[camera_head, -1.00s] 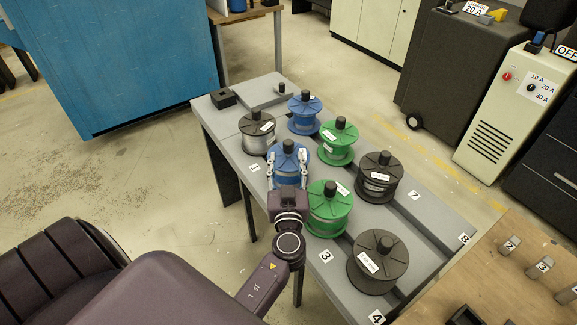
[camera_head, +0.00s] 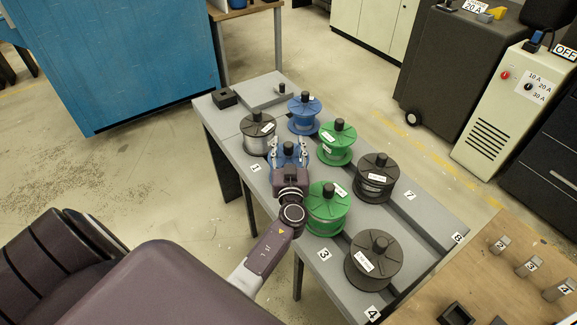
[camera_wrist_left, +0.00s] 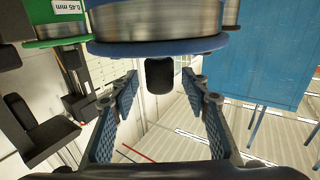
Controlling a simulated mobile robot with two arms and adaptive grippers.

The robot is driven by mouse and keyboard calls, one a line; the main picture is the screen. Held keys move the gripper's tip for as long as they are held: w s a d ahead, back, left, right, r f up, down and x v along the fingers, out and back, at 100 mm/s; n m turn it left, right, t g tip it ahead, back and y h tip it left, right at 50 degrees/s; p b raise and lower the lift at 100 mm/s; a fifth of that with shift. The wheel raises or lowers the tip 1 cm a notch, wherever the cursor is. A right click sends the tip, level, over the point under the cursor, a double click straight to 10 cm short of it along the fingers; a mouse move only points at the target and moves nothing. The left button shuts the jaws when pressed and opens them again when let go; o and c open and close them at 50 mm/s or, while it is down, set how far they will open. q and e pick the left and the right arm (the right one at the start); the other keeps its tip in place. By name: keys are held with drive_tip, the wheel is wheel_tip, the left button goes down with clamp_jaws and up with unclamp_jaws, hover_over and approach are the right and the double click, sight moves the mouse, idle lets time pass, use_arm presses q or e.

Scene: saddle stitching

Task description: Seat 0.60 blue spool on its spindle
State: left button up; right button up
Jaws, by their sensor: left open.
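A blue spool (camera_head: 290,158) with a black knob on top sits in the front row of the grey table, partly hidden by my left gripper. Another blue spool (camera_head: 304,115) stands in the back row. I cannot read which is 0.60. My left gripper (camera_head: 288,144) is open, its fingers on either side of the near blue spool's top. In the left wrist view the blue flange (camera_wrist_left: 150,47) is at the top, and its black knob (camera_wrist_left: 159,72) lies between the spread fingers, apart from both. A short dark peg (camera_head: 282,88) stands on a grey plate. My right gripper is out of view.
A grey-silver spool (camera_head: 258,132), green spools (camera_head: 338,142) (camera_head: 326,208) and black spools (camera_head: 376,178) (camera_head: 373,260) stand close around on the table (camera_head: 340,292). A small black block (camera_head: 224,97) is at its far left. A wooden bench (camera_head: 480,285) is at right.

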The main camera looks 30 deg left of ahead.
use_arm(q)
clamp_jaws()
idle(0.3)
drive_tip(key=shift+w+a+r, duration=0.1)
drive_tip(key=shift+w+r, duration=0.1)
drive_tip(key=shift+r, duration=0.15)
